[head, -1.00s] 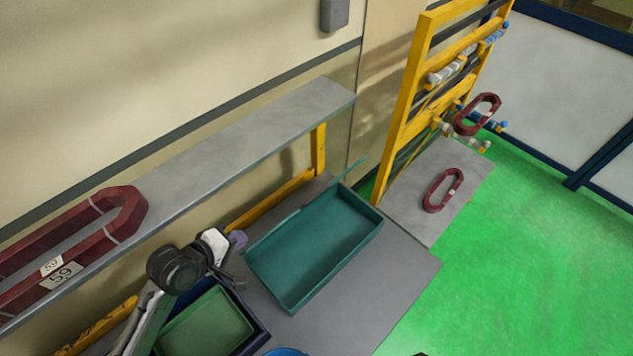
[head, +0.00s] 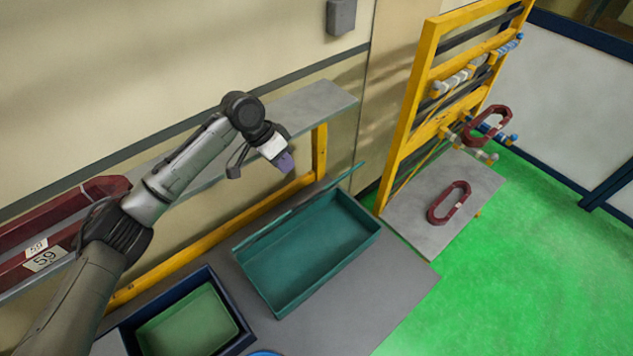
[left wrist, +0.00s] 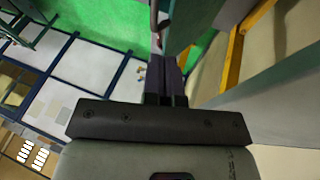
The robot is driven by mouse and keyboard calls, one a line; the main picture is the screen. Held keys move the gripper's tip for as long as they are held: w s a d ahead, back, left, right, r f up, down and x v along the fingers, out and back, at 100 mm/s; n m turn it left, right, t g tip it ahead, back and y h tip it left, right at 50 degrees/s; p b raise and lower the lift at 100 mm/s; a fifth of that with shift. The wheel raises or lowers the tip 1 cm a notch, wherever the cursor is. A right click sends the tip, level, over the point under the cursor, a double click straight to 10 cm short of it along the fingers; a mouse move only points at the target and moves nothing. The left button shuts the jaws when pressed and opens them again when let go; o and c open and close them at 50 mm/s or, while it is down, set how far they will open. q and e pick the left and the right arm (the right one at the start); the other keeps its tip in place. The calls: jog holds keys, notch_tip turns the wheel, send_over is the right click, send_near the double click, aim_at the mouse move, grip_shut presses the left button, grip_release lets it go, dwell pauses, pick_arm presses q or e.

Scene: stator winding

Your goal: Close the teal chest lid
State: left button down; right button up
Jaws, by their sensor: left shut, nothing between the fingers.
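The teal chest (head: 318,262) stands open on the grey bench, its inside bare. Its lid (head: 300,207) is raised along the wall-side edge and shows nearly edge-on as a thin teal strip. My left gripper (head: 285,162) is shut and empty, above the wall-side of the lid and apart from it in the picture. In the left wrist view its dark purple fingers (left wrist: 166,78) are together, with a teal surface (left wrist: 182,28) beyond them, probably the lid or chest. My right gripper is not in view.
A dark blue tray with a green bin (head: 195,325) sits left of the chest. A grey shelf (head: 310,105) runs along the wall behind, holding a dark red coil (head: 60,225). A yellow rack (head: 412,110) stands right. Grey bench surface (head: 390,285) right of the chest is clear.

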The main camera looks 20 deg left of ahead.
pick_arm(q)
jog(key=p+x, duration=0.2)
jog(key=x, duration=0.6)
jog(key=shift+r, duration=0.1)
jog(key=shift+x, duration=0.95)
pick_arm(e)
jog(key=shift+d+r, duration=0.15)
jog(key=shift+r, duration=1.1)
